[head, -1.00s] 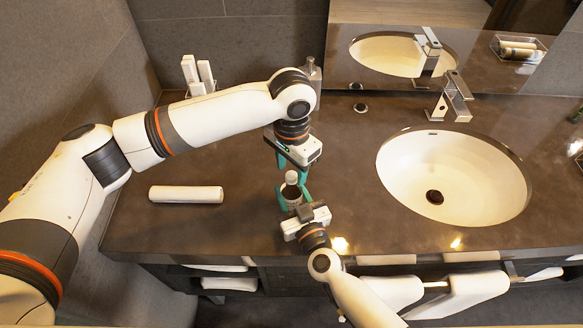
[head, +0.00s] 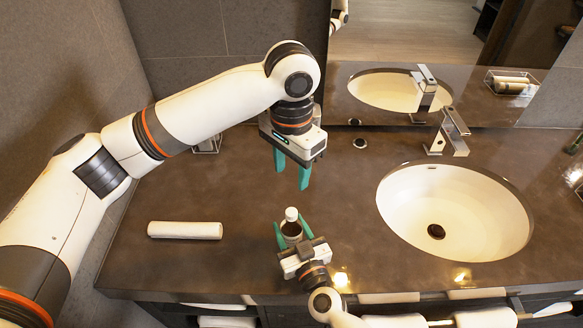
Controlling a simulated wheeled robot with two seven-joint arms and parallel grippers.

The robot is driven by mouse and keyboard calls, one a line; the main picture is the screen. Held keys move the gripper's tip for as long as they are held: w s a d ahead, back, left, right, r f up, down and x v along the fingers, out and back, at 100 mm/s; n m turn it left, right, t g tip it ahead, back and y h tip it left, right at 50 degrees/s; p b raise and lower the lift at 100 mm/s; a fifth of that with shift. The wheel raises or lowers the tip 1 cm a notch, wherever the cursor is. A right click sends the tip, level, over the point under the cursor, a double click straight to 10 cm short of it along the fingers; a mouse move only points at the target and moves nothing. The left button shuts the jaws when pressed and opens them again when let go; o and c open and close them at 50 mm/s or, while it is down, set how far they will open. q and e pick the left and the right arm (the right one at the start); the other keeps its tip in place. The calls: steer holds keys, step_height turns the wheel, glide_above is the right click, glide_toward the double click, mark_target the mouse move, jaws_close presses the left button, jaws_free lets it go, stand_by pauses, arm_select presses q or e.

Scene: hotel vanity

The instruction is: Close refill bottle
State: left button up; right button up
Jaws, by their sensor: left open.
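The refill bottle (head: 291,230) stands upright near the counter's front, dark-bodied with a white cap (head: 291,214) on top. Whether the cap is fully seated cannot be told. My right gripper (head: 292,228) comes from the front with its green fingers on both sides of the bottle's body and appears shut on it. My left gripper (head: 292,172) is raised above and behind the bottle, fingers pointing down, apart and empty. It is clear of the cap.
A rolled white towel (head: 185,230) lies on the counter (head: 240,190) at left. The sink (head: 455,215) and its faucet (head: 450,132) are at right. A small wire holder (head: 207,145) stands at the back left, partly behind my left arm. Counter between towel and bottle is clear.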

steer(key=o, duration=0.3)
steer(key=shift+o, duration=0.2)
steer(key=b+v, duration=0.1)
steer(key=v, duration=0.9)
steer(key=shift+s+d+f, duration=0.1)
steer(key=shift+s+f, duration=0.1)
steer(key=shift+v, duration=0.8)
